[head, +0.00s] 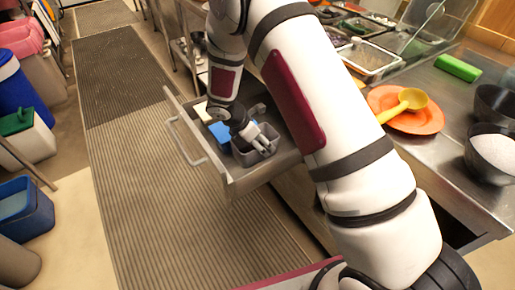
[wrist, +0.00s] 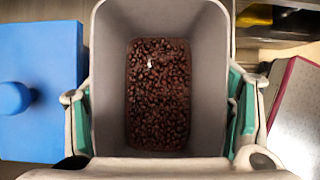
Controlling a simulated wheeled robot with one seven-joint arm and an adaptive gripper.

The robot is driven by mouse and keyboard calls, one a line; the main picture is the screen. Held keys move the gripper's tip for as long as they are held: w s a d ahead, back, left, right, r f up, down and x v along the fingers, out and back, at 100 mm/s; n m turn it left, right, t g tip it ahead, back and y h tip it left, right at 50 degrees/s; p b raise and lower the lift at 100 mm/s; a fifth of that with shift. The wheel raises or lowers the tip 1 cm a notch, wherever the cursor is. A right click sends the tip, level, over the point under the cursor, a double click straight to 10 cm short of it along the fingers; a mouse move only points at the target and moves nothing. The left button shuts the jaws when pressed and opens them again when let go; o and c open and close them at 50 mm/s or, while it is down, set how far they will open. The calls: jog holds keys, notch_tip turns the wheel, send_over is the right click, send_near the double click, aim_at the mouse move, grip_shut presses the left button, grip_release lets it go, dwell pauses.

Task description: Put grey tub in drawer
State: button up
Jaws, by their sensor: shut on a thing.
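The grey tub (head: 259,151) is a small open container. It shows large in the wrist view (wrist: 214,75), with dark beans (wrist: 158,95) in its bottom. My gripper (head: 262,138) is shut on the tub, with fingers on its left and right sides in the wrist view (wrist: 160,115). The drawer (head: 219,179) is pulled open under the counter. The tub is over or inside the right part of the drawer; whether it touches the drawer floor I cannot tell.
A blue lidded thing (head: 219,131) is in the drawer, left of the tub; it also shows in the wrist view (wrist: 55,70). An orange plate (head: 427,123) with a yellow ladle (head: 412,99) and dark bowls (head: 491,143) stand on the counter at right.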

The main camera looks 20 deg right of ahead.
jog(key=shift+f+b, duration=0.65)
jog(key=shift+f, duration=2.85)
jog(key=shift+f, duration=0.1)
jog(key=o, duration=1.6)
jog(key=shift+c, duration=0.2)
jog(key=p+v, duration=0.2)
jog(key=v, duration=1)
